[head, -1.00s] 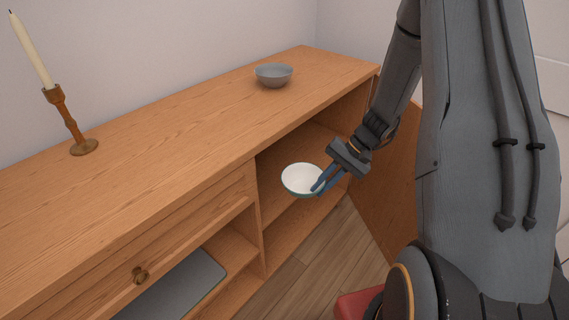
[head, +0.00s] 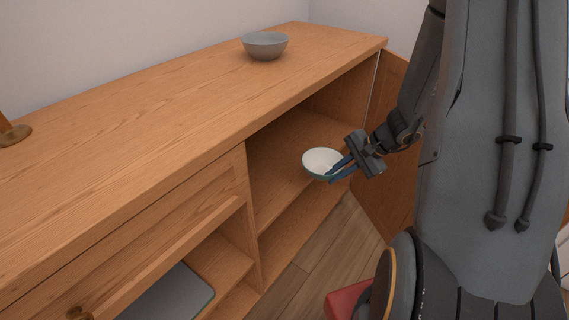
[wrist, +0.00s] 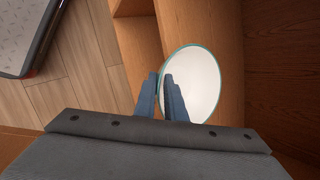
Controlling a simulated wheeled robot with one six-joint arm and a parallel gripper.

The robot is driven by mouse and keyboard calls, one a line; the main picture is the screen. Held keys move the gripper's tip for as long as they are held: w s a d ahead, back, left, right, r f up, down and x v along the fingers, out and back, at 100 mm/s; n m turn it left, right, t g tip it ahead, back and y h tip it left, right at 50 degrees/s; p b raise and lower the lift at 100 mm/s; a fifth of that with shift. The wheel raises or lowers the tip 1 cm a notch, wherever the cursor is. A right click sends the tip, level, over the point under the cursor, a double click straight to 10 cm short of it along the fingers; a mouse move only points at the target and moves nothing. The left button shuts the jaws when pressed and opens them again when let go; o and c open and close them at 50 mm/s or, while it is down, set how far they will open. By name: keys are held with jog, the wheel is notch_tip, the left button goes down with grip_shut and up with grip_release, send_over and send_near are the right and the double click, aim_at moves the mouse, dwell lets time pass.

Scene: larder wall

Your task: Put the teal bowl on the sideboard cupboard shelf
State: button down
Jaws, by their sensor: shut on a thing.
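The teal bowl (head: 319,161), white inside with a teal rim and outside, is held upright at the front of the open sideboard cupboard. My gripper (head: 340,170) is shut on the bowl's near right rim. In the wrist view the bowl (wrist: 196,85) shows beyond the blue fingers (wrist: 162,95), which straddle its rim. The cupboard shelf (head: 283,178) lies behind and below the bowl in the head view. I cannot tell whether the bowl touches it.
A grey bowl (head: 265,46) stands on the sideboard top (head: 190,105). The cupboard door (head: 386,170) is open at the right, close to my arm. A grey flat item (head: 168,297) lies in the lower left compartment. The visible cupboard shelf is otherwise bare.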

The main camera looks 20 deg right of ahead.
aim_at(307, 153)
jog(key=w+a, duration=0.3)
jog(key=w, duration=0.1)
jog(key=w+a+f, duration=0.1)
jog(key=w+a, duration=0.2)
jog(key=w, duration=0.2)
jog(key=w+a+f, duration=0.1)
jog(key=w+a, duration=0.2)
jog(key=w, duration=0.1)
jog(key=shift+w+a+p, duration=0.25)
jog(key=shift+a+p, duration=0.05)
jog(key=shift+a, duration=0.1)
jog(key=shift+w+f, duration=0.2)
jog(key=shift+f, duration=2.35)
jog(key=c, duration=2.3)
grip_release()
jog(key=shift+f+b, duration=0.15)
jog(key=shift+b, duration=0.15)
jog(key=o, duration=0.5)
jog(key=p+v, duration=0.1)
jog(key=v, duration=1.1)
